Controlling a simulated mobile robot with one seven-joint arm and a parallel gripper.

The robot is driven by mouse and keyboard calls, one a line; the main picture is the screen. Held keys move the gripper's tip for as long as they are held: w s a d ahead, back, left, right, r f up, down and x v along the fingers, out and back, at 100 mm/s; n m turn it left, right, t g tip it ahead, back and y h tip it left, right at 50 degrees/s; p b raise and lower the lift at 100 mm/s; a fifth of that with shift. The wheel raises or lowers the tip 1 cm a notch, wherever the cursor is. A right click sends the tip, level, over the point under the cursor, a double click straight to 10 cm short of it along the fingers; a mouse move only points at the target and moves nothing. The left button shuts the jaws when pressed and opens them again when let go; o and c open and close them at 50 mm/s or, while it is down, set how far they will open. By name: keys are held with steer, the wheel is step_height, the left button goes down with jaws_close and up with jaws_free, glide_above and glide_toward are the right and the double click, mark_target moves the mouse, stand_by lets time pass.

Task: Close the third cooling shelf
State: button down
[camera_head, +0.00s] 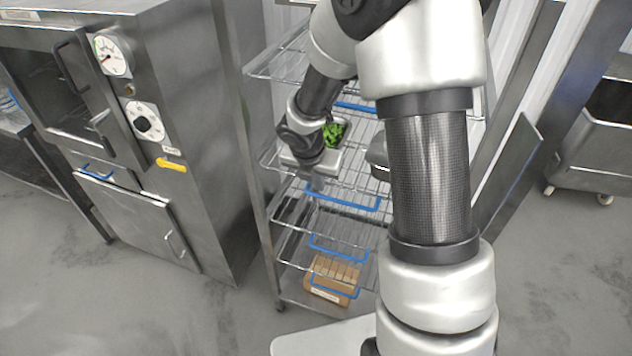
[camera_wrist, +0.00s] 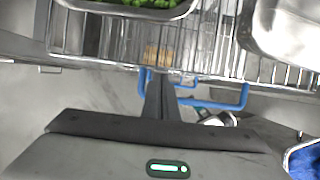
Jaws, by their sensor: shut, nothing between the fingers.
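The cooling rack (camera_head: 270,215) has several wire shelves, each with a blue front handle. A shelf at mid-height carries a metal tray of green food (camera_head: 334,132) and has a blue handle (camera_head: 345,199). Which shelf counts as the third is not clear. My gripper (camera_head: 316,186) is shut and empty at the left end of that handle. In the wrist view, my closed fingers (camera_wrist: 160,76) overlap the blue handle (camera_wrist: 212,104); whether they touch it cannot be told. The tray of greens also shows there (camera_wrist: 125,13). My arm hides the rack's right side.
Lower blue handles (camera_head: 338,250) sit below my gripper. A wooden block-like item (camera_head: 334,275) rests low in the rack. A second metal container (camera_wrist: 288,35) stands on the shelf at right. A steel oven (camera_head: 190,120) stands close at left. The floor in front is mostly clear.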

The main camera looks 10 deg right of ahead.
steer(key=shift+w+d+r, duration=0.15)
steer(key=shift+w+d, duration=0.45)
steer(key=shift+w, duration=0.2)
